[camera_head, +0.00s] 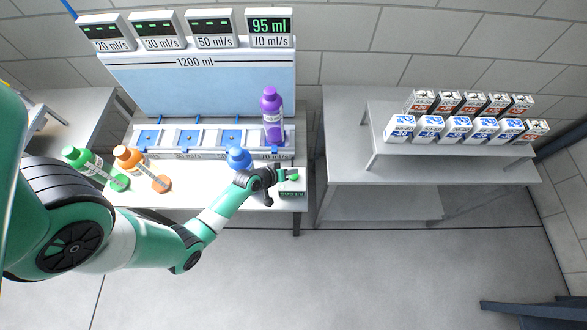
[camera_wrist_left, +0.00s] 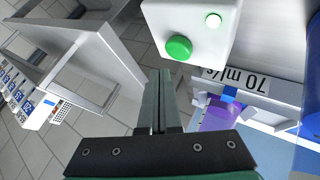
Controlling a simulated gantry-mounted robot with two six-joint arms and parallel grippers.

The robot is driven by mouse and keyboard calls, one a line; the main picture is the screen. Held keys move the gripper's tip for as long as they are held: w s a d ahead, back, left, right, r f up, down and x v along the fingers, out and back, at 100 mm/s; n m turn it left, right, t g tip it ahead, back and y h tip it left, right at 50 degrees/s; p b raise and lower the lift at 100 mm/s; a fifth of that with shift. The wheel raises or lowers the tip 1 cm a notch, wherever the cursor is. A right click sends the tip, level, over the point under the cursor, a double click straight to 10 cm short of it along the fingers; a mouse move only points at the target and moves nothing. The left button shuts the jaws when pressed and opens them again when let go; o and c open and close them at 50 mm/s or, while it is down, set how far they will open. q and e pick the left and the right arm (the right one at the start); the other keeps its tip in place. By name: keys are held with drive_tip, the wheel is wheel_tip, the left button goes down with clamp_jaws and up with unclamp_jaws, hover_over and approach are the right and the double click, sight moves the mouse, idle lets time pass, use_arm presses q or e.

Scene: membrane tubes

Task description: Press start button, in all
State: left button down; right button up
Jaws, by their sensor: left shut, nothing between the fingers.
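The green start button (camera_head: 293,176) sits on a small white box (camera_head: 292,187) at the right front corner of the machine's table. My left gripper (camera_head: 275,174) is shut and empty, just left of the button. In the left wrist view its fingertips (camera_wrist_left: 159,73) point at the button's lower left and appear apart from it; contact cannot be judged exactly. My right gripper is not in view.
A purple bottle (camera_head: 272,116) stands in the 70 ml/s slot, under a display reading 95 ml (camera_head: 269,26). A blue bottle (camera_head: 239,158), an orange bottle (camera_head: 128,157) and a green bottle (camera_head: 78,157) stand in front. Several cartons (camera_head: 458,128) fill the right shelf.

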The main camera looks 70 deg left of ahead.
sight(292, 178)
use_arm(q)
drive_tip(key=shift+r+p, duration=1.55)
drive_tip(key=shift+r, duration=0.4)
drive_tip(key=shift+f, duration=0.1)
